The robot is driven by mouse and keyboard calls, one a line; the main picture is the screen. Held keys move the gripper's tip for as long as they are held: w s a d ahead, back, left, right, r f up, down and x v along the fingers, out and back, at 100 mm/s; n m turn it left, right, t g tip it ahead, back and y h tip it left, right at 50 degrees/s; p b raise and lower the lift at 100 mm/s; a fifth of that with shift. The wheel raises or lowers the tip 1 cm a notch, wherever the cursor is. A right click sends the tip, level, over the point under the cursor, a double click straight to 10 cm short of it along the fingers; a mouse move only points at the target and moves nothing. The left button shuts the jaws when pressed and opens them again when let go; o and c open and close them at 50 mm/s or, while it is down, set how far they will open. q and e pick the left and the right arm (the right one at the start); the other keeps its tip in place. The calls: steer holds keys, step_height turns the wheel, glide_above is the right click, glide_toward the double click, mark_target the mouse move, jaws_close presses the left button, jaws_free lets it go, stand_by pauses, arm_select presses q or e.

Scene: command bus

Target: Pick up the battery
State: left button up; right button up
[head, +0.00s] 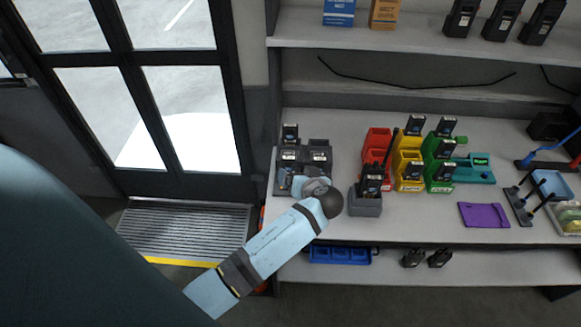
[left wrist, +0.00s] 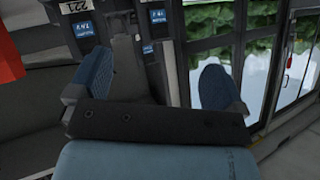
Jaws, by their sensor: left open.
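Several dark batteries or radios with blue-white labels stand on the counter; I cannot tell which one the task names. One battery (head: 290,132) stands in the back left of a dark multi-slot dock (head: 318,143). Another dark unit (head: 371,178) stands in a grey box. My left gripper (head: 301,185) is over the front of the dock, partly hidden by its own wrist. Blue-labelled units (left wrist: 83,30) (left wrist: 158,17) show beyond the fingers. My right gripper is not in view.
A purple mat (head: 484,215) lies farther right. An upper shelf (head: 420,43) overhangs the back. A glass door (head: 185,100) is at left.

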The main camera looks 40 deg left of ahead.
mark_target(291, 166)
arm_select(q)
steer(key=x, duration=0.4)
steer(key=shift+r, duration=0.1)
steer(key=shift+w+a+p, duration=0.3)
steer(key=shift+p, duration=0.15)
steer(key=p+x, duration=0.1)
steer(key=x, duration=0.3)
steer(key=shift+w+d, duration=0.1)
steer(key=shift+d, duration=0.1)
steer(key=shift+w+a+f, duration=0.15)
steer(key=shift+a+f, duration=0.1)
steer(key=shift+f, duration=0.15)
steer(key=shift+c, duration=0.2)
steer(key=c, duration=1.3)
